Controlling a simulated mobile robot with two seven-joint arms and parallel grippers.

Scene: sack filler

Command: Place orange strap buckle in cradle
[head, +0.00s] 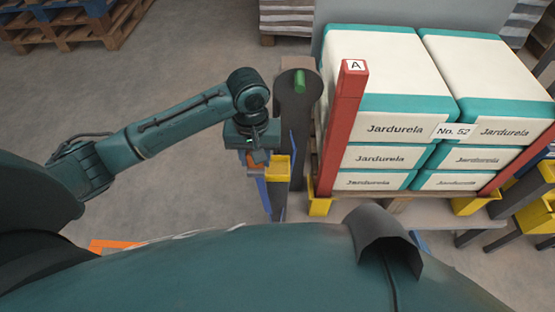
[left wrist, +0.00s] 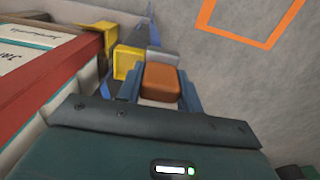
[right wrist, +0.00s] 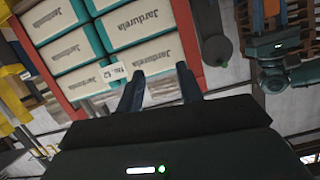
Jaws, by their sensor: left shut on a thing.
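The orange strap buckle (left wrist: 162,80) sits between the two fingers of my left gripper (left wrist: 163,92), which is shut on it. In the head view my left gripper (head: 256,160) hangs pointing down, just left of a yellow open-topped holder (head: 278,168) that looks like the cradle. In the left wrist view this yellow holder (left wrist: 127,62) is just beyond the buckle and to its left. The buckle appears apart from it, but the gap is hard to judge. My right gripper (right wrist: 160,90) has its fingers spread with nothing between them; it is not visible in the head view.
A pallet stack of white and teal Jardurela sacks (head: 385,120) stands right of the holder, with a red post (head: 343,130) marked A at its corner. A dark post (head: 297,110) with a green top stands behind my left gripper.

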